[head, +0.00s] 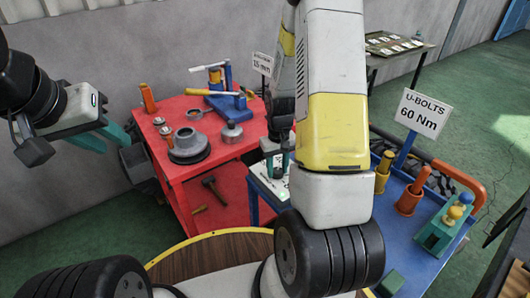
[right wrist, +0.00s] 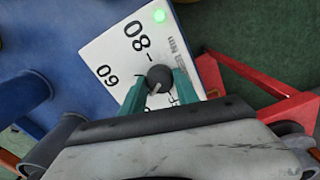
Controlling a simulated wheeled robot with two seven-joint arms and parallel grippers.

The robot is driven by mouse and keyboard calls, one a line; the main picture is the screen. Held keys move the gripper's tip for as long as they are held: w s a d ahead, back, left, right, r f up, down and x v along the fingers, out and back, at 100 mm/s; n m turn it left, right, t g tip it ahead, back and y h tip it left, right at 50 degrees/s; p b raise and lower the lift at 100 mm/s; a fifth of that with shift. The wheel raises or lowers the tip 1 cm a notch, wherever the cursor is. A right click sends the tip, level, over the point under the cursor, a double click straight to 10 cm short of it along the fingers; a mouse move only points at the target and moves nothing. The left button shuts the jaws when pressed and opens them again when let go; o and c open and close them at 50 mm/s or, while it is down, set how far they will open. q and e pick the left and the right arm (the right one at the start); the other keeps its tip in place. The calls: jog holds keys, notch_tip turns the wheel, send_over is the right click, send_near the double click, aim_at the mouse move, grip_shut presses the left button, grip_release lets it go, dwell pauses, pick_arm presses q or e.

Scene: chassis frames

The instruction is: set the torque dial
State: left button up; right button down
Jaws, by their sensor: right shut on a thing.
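The torque dial (right wrist: 158,77) is a dark round knob with a pale pointer line on a white panel (right wrist: 105,52). In the right wrist view the panel shows 80, 60 and a lit green lamp (right wrist: 160,15); other markings are hidden behind my gripper. The pointer slants to the lower left in that view; its exact reading is unclear. My right gripper (right wrist: 159,92) has its teal fingers on both sides of the knob, shut on it. In the head view my right gripper (head: 277,168) is over the panel (head: 268,187). My left gripper (head: 104,138) is open and empty at the left.
A sign (head: 421,115) reads U-BOLTS 60 Nm above the blue bench (head: 402,235) at right; another sign (head: 262,64) appears to read 15 Nm. The red cart (head: 224,178) holds several parts and a blue fixture. A table (head: 392,47) stands at the back right.

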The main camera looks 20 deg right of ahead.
aim_at(277, 170)
dwell(0.4)
jog(key=c, duration=0.9)
grip_release()
jog(key=shift+r, duration=3.9)
